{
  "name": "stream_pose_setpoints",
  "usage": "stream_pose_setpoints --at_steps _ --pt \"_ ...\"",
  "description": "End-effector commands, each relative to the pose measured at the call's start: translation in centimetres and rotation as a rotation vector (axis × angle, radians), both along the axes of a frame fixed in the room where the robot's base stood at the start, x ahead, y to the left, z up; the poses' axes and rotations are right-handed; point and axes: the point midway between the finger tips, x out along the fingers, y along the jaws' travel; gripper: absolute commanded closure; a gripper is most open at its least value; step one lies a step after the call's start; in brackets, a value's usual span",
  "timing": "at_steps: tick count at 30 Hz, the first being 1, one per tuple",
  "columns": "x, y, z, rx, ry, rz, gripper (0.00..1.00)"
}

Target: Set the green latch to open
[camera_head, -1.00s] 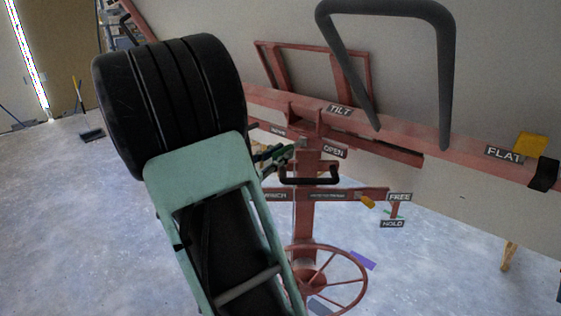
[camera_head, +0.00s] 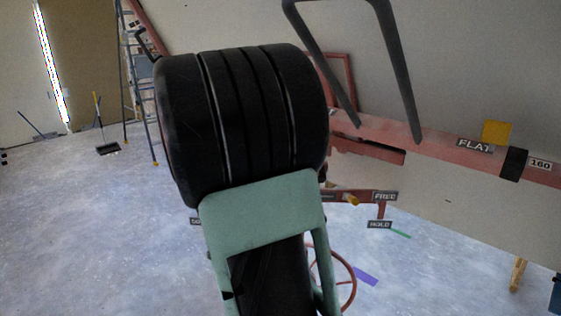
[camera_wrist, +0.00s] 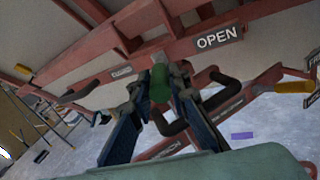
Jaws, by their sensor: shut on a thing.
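The green latch (camera_wrist: 158,84) shows in the middle of the wrist view, in front of the red frame. My gripper (camera_wrist: 160,82) has one blue finger on each side of it and is shut on it. The "OPEN" label (camera_wrist: 217,39) is up and right of the latch. A smaller, blurred label (camera_wrist: 121,71) is to its left, and its word is hard to read. In the head view my arm hides the latch, my fingertips and the "OPEN" label.
A dark bent handle (camera_wrist: 174,128) lies close below the latch. A yellow-ended lever (camera_head: 350,199) is near the "FREE" (camera_head: 385,196) and "HOLD" (camera_head: 380,225) labels. A red handwheel (camera_head: 352,278) is below.

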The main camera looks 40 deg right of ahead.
Motion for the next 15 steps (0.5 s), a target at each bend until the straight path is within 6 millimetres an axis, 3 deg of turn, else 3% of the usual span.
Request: stream_pose_setpoints --at_steps 15 --pt "0.07 -0.09 -0.3 0.003 0.004 0.083 1.0"
